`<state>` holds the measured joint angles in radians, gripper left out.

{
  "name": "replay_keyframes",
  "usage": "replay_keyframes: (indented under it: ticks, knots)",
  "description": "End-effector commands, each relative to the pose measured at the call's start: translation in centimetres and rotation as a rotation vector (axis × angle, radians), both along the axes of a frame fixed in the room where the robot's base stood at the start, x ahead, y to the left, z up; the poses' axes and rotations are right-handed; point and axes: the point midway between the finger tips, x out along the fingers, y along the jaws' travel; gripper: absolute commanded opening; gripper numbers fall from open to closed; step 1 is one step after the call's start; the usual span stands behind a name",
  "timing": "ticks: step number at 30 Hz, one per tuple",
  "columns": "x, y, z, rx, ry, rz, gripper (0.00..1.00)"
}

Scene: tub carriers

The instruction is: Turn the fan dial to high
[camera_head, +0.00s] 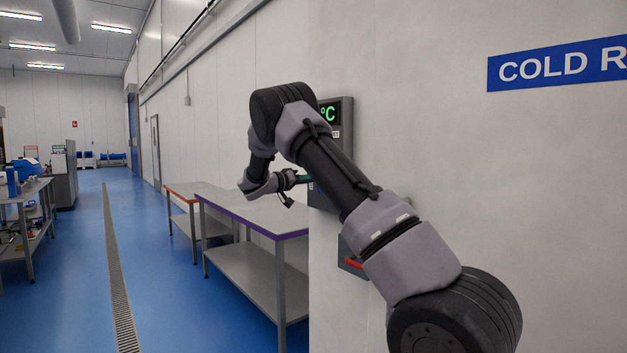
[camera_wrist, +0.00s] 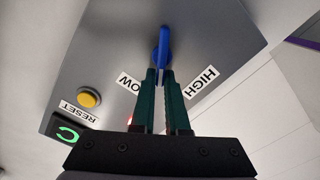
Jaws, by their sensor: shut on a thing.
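The blue fan dial (camera_wrist: 165,42) is on a grey panel (camera_wrist: 112,40) in the wrist view. Its narrow handle runs down between my fingertips. The LOW label (camera_wrist: 128,81) is left of the dial, partly covered by a finger, and the HIGH label (camera_wrist: 199,83) is to the right. The handle points between the two labels. My gripper (camera_wrist: 160,74) has teal fingers shut on the dial's handle. In the head view my gripper (camera_head: 303,179) is at the control box (camera_head: 346,112), where my arm hides the dial and much of the box.
A yellow button (camera_wrist: 89,97) with a RESET label (camera_wrist: 78,112) and a green display (camera_wrist: 66,133) are on the same panel. Metal tables (camera_head: 250,212) stand left of the wall. A COLD R... sign (camera_head: 556,65) is at right. The blue aisle floor (camera_head: 160,290) is clear.

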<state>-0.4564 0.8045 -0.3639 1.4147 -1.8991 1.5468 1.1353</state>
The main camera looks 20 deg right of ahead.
Motion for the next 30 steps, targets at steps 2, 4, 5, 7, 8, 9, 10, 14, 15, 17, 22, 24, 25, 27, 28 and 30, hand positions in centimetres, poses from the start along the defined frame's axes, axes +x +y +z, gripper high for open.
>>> replay_keyframes:
  ticks: [2, 4, 5, 7, 8, 9, 10, 14, 15, 17, 22, 24, 25, 27, 28, 30]
  knots:
    - [0.2, 0.2, -0.1, -0.026, 0.067, 0.003, 0.0]
    - [0.3, 0.3, -0.2, -0.049, 0.13, 0.003, 0.0]
    - [0.4, 0.3, -0.3, -0.059, 0.157, 0.003, 0.0]
    - [0.5, 0.3, -0.4, -0.082, 0.219, 0.003, 0.0]
    - [0.5, 0.3, -0.4, -0.092, 0.245, 0.002, 0.0]
    - [0.6, 0.3, -0.5, -0.104, 0.281, 0.003, 0.0]
    - [0.6, 0.4, -0.6, -0.114, 0.309, 0.003, 0.0]
    - [0.8, 0.4, -0.8, -0.156, 0.423, 0.003, 0.0]
    - [0.8, 0.4, -0.9, -0.17, 0.46, 0.003, 0.0]
    - [0.9, 0.4, -1.1, -0.188, 0.512, 0.003, 0.0]
    - [1.0, 0.5, -1.4, -0.238, 0.652, 0.003, 0.0]
    - [1.0, 0.5, -1.6, -0.256, 0.702, 0.002, 0.0]
    - [1.0, 0.5, -1.6, -0.263, 0.723, 0.002, 0.0]
    - [1.1, 0.5, -1.8, -0.281, 0.767, 0.002, 0.0]
    - [1.1, 0.4, -1.8, -0.287, 0.784, 0.002, 0.0]
    - [1.1, 0.4, -1.9, -0.299, 0.82, 0.002, 0.0]
